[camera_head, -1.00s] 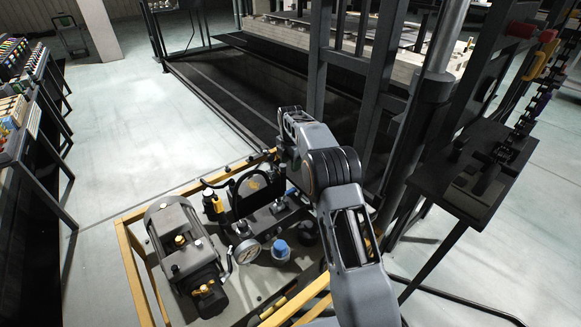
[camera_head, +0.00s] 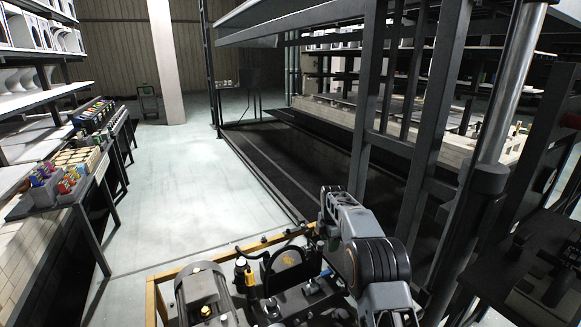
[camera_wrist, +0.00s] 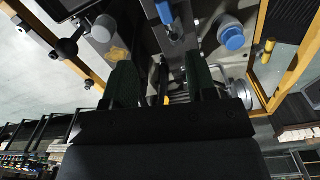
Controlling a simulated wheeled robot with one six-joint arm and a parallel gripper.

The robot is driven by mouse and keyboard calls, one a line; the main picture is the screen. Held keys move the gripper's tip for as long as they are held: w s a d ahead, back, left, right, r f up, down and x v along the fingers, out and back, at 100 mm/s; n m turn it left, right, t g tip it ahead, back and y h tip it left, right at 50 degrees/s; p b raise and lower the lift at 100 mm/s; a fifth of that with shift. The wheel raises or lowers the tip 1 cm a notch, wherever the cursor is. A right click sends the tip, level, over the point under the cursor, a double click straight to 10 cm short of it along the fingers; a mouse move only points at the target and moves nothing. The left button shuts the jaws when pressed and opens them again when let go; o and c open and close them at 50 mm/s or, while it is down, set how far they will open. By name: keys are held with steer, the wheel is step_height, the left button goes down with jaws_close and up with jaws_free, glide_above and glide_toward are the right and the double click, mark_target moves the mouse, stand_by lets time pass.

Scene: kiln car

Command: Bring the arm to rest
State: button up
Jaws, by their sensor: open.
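My gripper (camera_wrist: 160,75) is open in the wrist view, with its two dark fingers apart. No object is held between them; parts of a hydraulic unit show behind and beyond them. A blue handle (camera_wrist: 166,16) and a blue cap (camera_wrist: 231,38) on a grey fitting lie beyond the fingertips. In the head view my arm is folded low at the right of centre, over the hydraulic unit with its grey motor (camera_head: 203,290). The gripper itself is hidden there.
The unit's yellow frame (camera_head: 151,301) surrounds the area below my arm. A dark upright post frame (camera_head: 423,150) stands close on the right. A table with coloured items (camera_head: 60,188) is at left. Open pale floor (camera_head: 175,190) lies between. A black ball knob (camera_wrist: 66,48) sits near the left finger.

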steer(key=s+m+p, duration=0.2)
steer(key=s+m, duration=0.6)
steer(key=m, duration=0.2)
steer(key=s+r+m+t+p, duration=0.3)
steer(key=s+r+m+p, duration=0.8)
steer(key=s+r, duration=1.4)
steer(key=s+p, duration=0.2)
steer(key=s, duration=0.1)
steer(key=shift+a+r, duration=0.15)
steer(key=shift+r, duration=0.2)
